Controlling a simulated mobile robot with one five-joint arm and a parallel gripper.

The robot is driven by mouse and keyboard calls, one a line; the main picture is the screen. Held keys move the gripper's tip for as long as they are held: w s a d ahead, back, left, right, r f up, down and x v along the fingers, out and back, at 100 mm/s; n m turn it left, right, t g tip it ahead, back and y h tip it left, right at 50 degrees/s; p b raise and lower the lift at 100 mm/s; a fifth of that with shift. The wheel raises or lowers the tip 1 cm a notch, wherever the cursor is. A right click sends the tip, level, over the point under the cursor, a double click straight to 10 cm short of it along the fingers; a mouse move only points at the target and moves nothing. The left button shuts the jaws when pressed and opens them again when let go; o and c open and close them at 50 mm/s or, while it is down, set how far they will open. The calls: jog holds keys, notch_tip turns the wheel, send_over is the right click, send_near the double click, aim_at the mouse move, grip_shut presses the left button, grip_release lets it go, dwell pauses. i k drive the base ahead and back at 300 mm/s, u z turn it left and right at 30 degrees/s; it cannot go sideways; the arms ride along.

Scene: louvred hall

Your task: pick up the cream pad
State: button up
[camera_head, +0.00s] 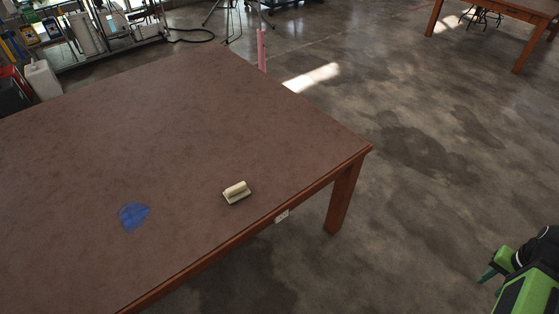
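The cream pad (237,193) lies on the brown table (150,130), close to its right-hand edge. It is a small block with a raised grip-like ridge on top. Nothing touches it apart from the table. Part of my green and black arm shows at the lower right corner, over the floor and well apart from the table and the pad. A green tip that may belong to my gripper (488,274) points left there. The picture's edge cuts the arm off, and I cannot see whether the gripper is open or shut.
A flat blue patch (134,216) is on the tabletop left of the pad. The table's edge and front leg (343,197) stand between my arm and the pad. The concrete floor (420,190) is clear. Another table (520,8) stands at the far right; equipment clutters the back left.

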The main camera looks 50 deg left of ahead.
aim_at(239, 191)
jog(key=i, duration=0.95)
jog(key=u, duration=1.65)
jog(key=k, duration=0.15)
jog(key=u, duration=2.6)
jog(key=i, duration=1)
jog(key=u, duration=0.3)
